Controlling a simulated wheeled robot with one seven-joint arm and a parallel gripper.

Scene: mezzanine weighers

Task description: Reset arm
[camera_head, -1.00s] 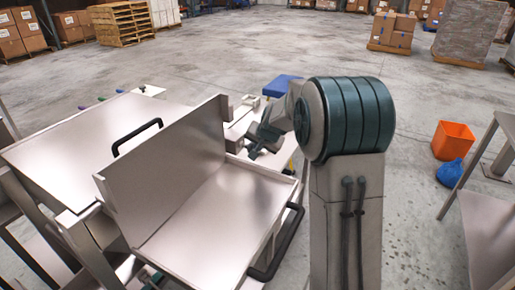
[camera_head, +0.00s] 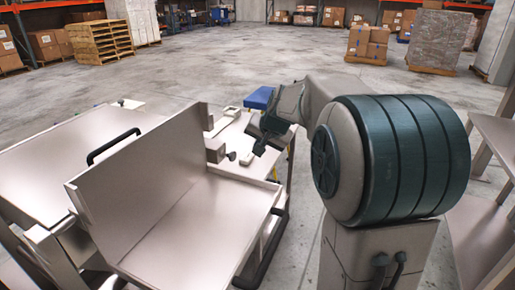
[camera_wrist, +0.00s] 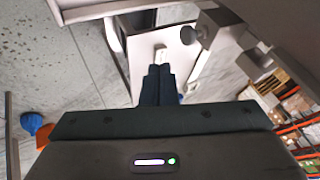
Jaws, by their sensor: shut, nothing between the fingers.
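My gripper (camera_head: 258,142) shows in the head view just right of the steel tray cart's raised panel, over the edge of a pale table. In the wrist view its two dark fingers (camera_wrist: 160,72) lie together, pointing away from the camera, with nothing between them. My arm, with its large teal-banded joint, fills the right of the head view and hides the floor behind it.
A steel tray (camera_head: 180,225) with an upright panel (camera_head: 140,190) and black handles stands close on the left. The pale table (camera_head: 232,140) lies behind it, beside a blue item (camera_head: 259,97). An orange bin (camera_wrist: 44,134) and blue bag (camera_wrist: 31,122) show in the wrist view. Open floor lies beyond.

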